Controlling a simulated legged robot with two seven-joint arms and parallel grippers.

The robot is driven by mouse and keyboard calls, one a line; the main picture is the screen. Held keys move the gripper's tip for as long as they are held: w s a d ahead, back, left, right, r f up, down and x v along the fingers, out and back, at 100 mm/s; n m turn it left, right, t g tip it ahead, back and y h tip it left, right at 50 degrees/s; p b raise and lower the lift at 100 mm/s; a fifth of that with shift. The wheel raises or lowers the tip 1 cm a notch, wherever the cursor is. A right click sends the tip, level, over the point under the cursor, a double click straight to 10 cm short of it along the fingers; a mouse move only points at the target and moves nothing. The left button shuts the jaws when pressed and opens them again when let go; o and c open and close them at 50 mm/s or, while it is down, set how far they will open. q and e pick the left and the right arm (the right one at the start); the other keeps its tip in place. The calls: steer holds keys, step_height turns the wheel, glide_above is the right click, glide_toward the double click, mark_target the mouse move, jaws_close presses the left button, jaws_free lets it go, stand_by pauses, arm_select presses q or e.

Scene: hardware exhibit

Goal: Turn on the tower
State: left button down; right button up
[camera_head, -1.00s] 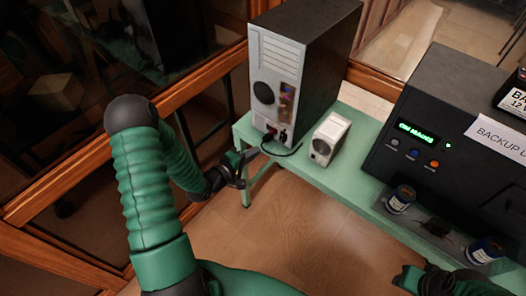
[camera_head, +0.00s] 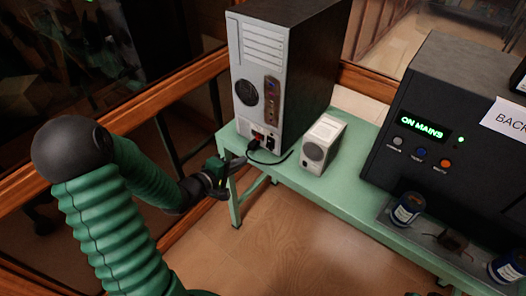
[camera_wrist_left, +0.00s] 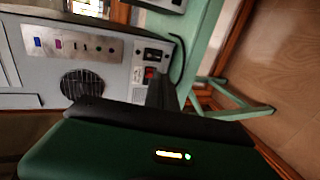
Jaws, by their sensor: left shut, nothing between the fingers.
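The computer tower (camera_head: 305,75) stands upright on the green bench, its grey back panel facing me. A red switch (camera_head: 257,136) sits low on that panel beside a plugged-in black cord; the switch also shows in the left wrist view (camera_wrist_left: 150,73). I cannot tell the switch's position. My left gripper (camera_head: 238,163) is shut and empty, just left of and below the switch. In the left wrist view its dark fingers (camera_wrist_left: 162,92) point toward the switch area; I cannot tell whether they touch it. Only a sliver of my right gripper (camera_head: 438,291) shows at the bottom edge.
A small white speaker-like box (camera_head: 323,143) stands right of the tower on the green bench (camera_head: 335,185). A black backup unit (camera_head: 455,110) with a lit "ON MAINS" display stands further right. Blue cans (camera_head: 408,208) sit in a tray. A wooden rail runs behind.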

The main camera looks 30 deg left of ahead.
mark_target(269, 147)
arm_select(q)
steer(key=b+x, duration=0.3)
steer(key=x, duration=0.9)
steer(key=shift+f, duration=0.15)
steer(key=shift+w+d, duration=0.15)
steer(key=shift+d, duration=0.1)
steer(key=shift+f+b, duration=0.15)
steer(key=shift+b, duration=0.2)
steer(key=shift+w, duration=0.1)
steer(key=shift+r, duration=0.25)
steer(key=shift+w+a+r+p, duration=0.1)
steer(key=shift+r+p, duration=0.7)
steer(key=shift+p, duration=0.35)
